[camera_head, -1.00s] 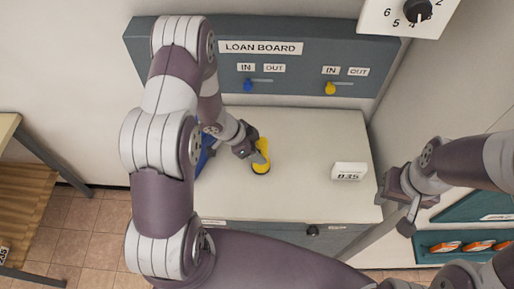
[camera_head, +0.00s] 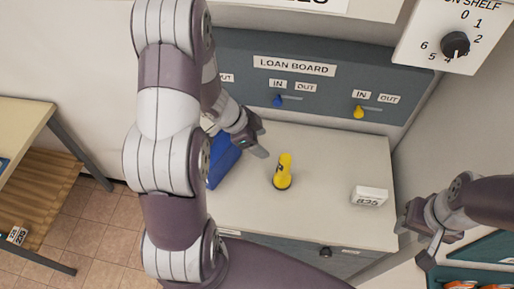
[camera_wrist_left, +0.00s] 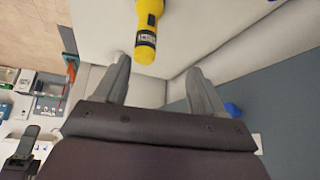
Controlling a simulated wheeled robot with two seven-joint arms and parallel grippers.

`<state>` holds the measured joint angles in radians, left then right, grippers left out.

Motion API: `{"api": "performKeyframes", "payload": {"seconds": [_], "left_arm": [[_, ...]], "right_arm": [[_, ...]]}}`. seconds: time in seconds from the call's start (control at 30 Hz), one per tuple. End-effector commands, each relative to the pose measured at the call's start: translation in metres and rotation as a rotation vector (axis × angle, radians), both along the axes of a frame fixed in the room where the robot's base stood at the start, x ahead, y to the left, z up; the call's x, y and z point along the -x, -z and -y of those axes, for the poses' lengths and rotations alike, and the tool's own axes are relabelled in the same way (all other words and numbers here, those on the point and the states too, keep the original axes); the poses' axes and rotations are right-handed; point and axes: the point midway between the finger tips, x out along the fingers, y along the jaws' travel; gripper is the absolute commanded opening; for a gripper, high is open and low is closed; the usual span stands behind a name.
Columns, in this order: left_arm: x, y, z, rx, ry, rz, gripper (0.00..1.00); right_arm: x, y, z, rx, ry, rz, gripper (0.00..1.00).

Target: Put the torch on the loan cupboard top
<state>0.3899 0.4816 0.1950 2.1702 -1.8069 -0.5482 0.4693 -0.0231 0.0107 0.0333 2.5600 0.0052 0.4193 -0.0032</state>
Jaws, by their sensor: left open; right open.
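The yellow torch (camera_head: 284,172) with dark bands stands, apparently upright, on the pale loan cupboard top (camera_head: 320,210). It also shows at the top of the left wrist view (camera_wrist_left: 148,28), beyond the fingertips. My left gripper (camera_head: 258,142) is open and empty, just behind and left of the torch, with a visible gap between them. Its two spread fingers show in the left wrist view (camera_wrist_left: 160,82) with nothing between them. My right gripper (camera_head: 415,238) is open and empty at the right, beside the cupboard's right edge.
A blue object (camera_head: 223,160) stands left of the torch, partly hidden by my left arm. A white numbered block (camera_head: 369,196) sits at the top's right. The loan board (camera_head: 300,95) with blue and yellow sliders rises behind. A slatted bench (camera_head: 45,180) is at left.

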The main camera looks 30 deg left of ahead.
Motion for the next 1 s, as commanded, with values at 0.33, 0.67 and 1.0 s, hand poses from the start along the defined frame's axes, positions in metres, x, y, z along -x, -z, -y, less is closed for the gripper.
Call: {"api": "performKeyframes", "payload": {"seconds": [0.33,0.67,1.0], "left_arm": [[0.054,-0.071,-0.003,-0.254,-0.826,-0.161,0.69],[0.119,-0.078,0.039,-0.173,-0.984,-0.423,0.69],[0.117,-0.078,0.039,-0.173,-0.985,-0.420,0.69]], "right_arm": [[0.000,0.000,0.000,0.000,0.000,0.000,0.45],[0.000,0.000,0.000,0.000,0.000,0.000,0.45],[0.000,0.000,0.000,0.000,0.000,0.000,0.45]]}}
